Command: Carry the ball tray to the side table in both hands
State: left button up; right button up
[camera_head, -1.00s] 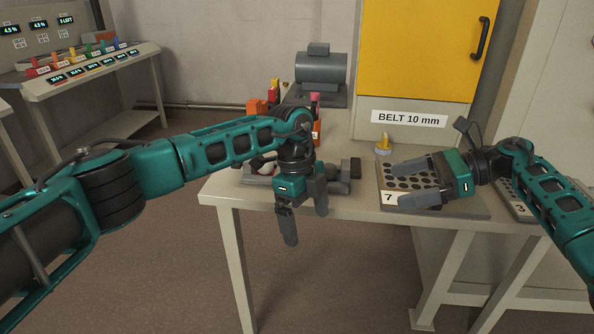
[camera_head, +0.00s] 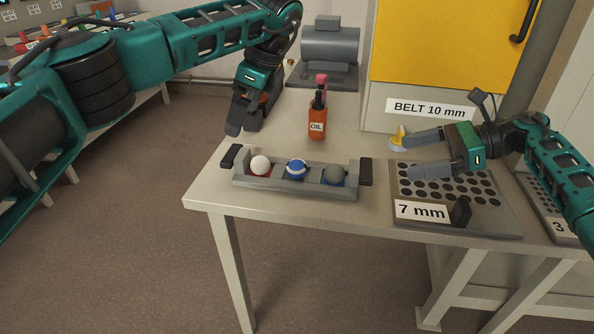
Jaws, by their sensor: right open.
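The ball tray (camera_head: 295,190) is a grey tray standing on the table near its front edge. It holds a white ball (camera_head: 260,165), a blue striped ball (camera_head: 296,169) and a grey ball (camera_head: 334,175) in separate compartments. Its dark left handle (camera_head: 230,157) and dark right handle (camera_head: 366,172) stick up at the ends. My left gripper (camera_head: 246,124) hangs above and behind the left handle, its fingers pointing down, apart and empty. My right gripper (camera_head: 423,153) is open and empty to the right of the tray, over the perforated board, with its fingers pointing left.
An orange oil bottle (camera_head: 317,118) stands behind the tray. A perforated board (camera_head: 490,217) marked 7 mm lies right of it, beside a second board (camera_head: 545,212). A yellow-tipped piece (camera_head: 398,138) and a grey motor (camera_head: 330,48) stand farther back. Floor is clear front left.

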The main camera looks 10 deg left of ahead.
aim_at(231, 153)
pick_arm(q)
jog(key=x, duration=1.3)
jog(key=shift+d, duration=0.1)
pick_arm(e)
jog(key=x, duration=1.3)
jog(key=shift+r, duration=0.1)
pick_arm(q)
jog(key=shift+c, duration=0.2)
pick_arm(e)
jog(key=shift+d, duration=0.1)
jog(key=shift+c, duration=0.2)
pick_arm(q)
jog(key=c, duration=1.4)
pick_arm(e)
jog(key=c, duration=1.4)
pick_arm(q)
jog(key=shift+r, duration=0.1)
